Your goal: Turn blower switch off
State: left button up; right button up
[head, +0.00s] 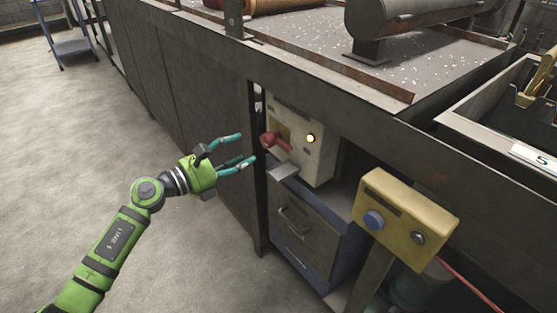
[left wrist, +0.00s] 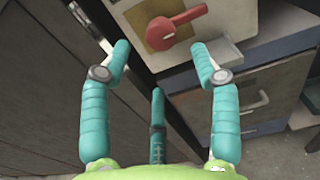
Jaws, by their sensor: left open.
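The blower switch is a red rotary handle (head: 272,141) on a cream control box (head: 318,158) under the bench, beside a lit round lamp (head: 310,138). In the left wrist view the red handle (left wrist: 175,25) sits on a tan plate, its lever pointing up and to the right. My left gripper (head: 246,147) is open and empty, a little left of the handle and apart from it. In the left wrist view its teal fingers (left wrist: 160,55) spread below the handle. My right gripper is not in view.
A grey ledge (head: 283,171) juts from the box just below the handle. A drawer cabinet (head: 304,232) stands under it. A yellow box with a blue button (head: 405,216) stands at the right.

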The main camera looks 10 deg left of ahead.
aim_at(263, 142)
pick_arm(q)
jog(key=x, duration=0.7)
jog(key=shift+r, duration=0.1)
jog(key=c, duration=1.1)
